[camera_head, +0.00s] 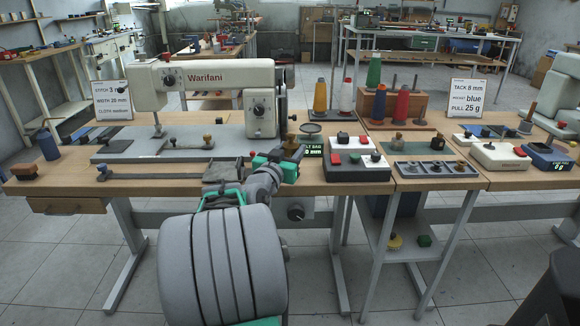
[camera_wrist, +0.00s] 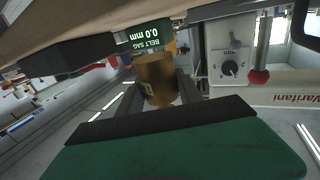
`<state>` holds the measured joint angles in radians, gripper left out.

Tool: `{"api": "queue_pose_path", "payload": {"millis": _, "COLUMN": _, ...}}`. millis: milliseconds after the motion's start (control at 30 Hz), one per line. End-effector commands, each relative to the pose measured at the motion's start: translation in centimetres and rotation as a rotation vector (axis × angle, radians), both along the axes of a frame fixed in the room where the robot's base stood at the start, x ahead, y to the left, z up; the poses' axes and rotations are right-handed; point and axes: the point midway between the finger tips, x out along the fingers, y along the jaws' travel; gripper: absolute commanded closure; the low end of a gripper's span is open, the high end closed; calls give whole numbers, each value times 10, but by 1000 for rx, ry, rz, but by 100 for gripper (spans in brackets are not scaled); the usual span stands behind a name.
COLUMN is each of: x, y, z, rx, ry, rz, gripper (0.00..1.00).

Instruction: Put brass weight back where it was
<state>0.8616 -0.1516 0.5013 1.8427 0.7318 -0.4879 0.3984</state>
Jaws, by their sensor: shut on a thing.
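My gripper (camera_head: 288,152) is shut on the brass weight (camera_wrist: 157,80), a short gold-brown cylinder that fills the space between the fingers (camera_wrist: 160,92) in the wrist view. In the head view the weight (camera_head: 290,143) shows small at the tip of my arm, in front of the right end of the cream sewing machine (camera_head: 220,75). It appears held above the bench, close to the dark belt sag display (camera_head: 313,150). That display also shows in the wrist view (camera_wrist: 153,38) and reads 0.0 mm. The weight's underside is hidden in the head view.
A black, red and white control box (camera_head: 357,172) stands right of my gripper. A grey compartment tray (camera_head: 436,169) with small weights lies farther right. A small dark dish on a stand (camera_head: 310,128) and thread cones (camera_head: 346,96) stand behind. A brass-coloured knob (camera_head: 208,141) is on the left.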

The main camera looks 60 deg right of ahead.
Motion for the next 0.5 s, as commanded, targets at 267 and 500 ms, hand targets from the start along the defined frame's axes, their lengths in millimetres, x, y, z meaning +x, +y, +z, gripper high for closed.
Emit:
{"api": "queue_pose_path", "payload": {"millis": 267, "x": 7, "y": -9, "z": -25, "rx": -7, "ry": -3, "rz": 0, "gripper": 100}}
{"api": "queue_pose_path", "payload": {"millis": 500, "x": 6, "y": -9, "z": -37, "rx": -11, "ry": -5, "rz": 0, "gripper": 100}}
